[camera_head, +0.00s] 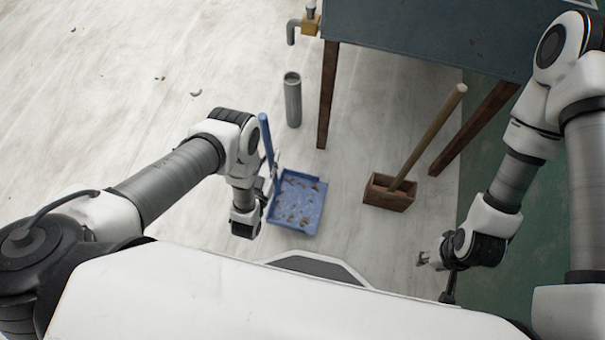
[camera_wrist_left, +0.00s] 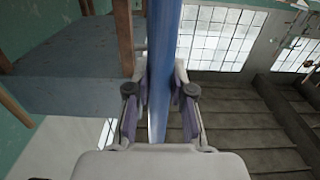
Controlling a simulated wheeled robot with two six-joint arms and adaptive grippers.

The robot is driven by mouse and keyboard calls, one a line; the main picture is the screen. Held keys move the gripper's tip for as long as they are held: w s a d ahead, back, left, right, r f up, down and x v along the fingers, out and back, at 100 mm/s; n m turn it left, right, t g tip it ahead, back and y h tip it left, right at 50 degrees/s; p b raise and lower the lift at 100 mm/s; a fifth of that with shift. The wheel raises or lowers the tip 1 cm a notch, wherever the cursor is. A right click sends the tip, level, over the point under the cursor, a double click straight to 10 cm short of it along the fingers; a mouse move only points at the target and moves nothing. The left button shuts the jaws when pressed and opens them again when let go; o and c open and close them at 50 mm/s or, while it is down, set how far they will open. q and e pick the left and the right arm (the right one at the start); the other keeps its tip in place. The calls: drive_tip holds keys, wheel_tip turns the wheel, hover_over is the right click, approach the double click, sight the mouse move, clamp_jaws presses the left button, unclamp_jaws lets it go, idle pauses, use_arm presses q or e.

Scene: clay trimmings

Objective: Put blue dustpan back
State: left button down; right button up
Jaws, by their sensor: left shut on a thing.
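The blue dustpan (camera_head: 297,204) is in the head view, just right of my left gripper, with several brown clay trimmings lying in its pan. Its long blue handle (camera_head: 266,140) rises upright from the pan's left side. My left gripper (camera_head: 268,182) is shut on this handle. In the left wrist view the blue handle (camera_wrist_left: 165,70) runs between the two fingers. My right gripper (camera_head: 434,260) is at the lower right, away from the dustpan. I cannot tell whether its fingers are open.
A wooden box (camera_head: 388,193) with a long wooden handle (camera_head: 430,137) leaning in it stands right of the dustpan. A grey metal tube (camera_head: 292,100) stands behind. A blue-grey table (camera_head: 430,30) on wooden legs is at the back. A few trimmings (camera_head: 196,93) lie on the pale floor at left.

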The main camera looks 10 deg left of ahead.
use_arm(q)
drive_tip(key=shift+s+a+r, duration=0.1)
drive_tip(key=shift+s+r, duration=0.1)
drive_tip(key=shift+s, duration=0.25)
drive_tip(key=w+a+f+b, duration=0.2)
drive_tip(key=w+b, duration=0.5)
drive_tip(key=b, duration=0.4)
drive_tip(key=w+a+f+b, duration=0.2)
drive_tip(key=w+b, duration=0.5)
drive_tip(key=b, duration=0.4)
drive_tip(key=shift+f, duration=0.75)
drive_tip(key=c, duration=1)
unclamp_jaws()
drive_tip(key=shift+a, duration=0.1)
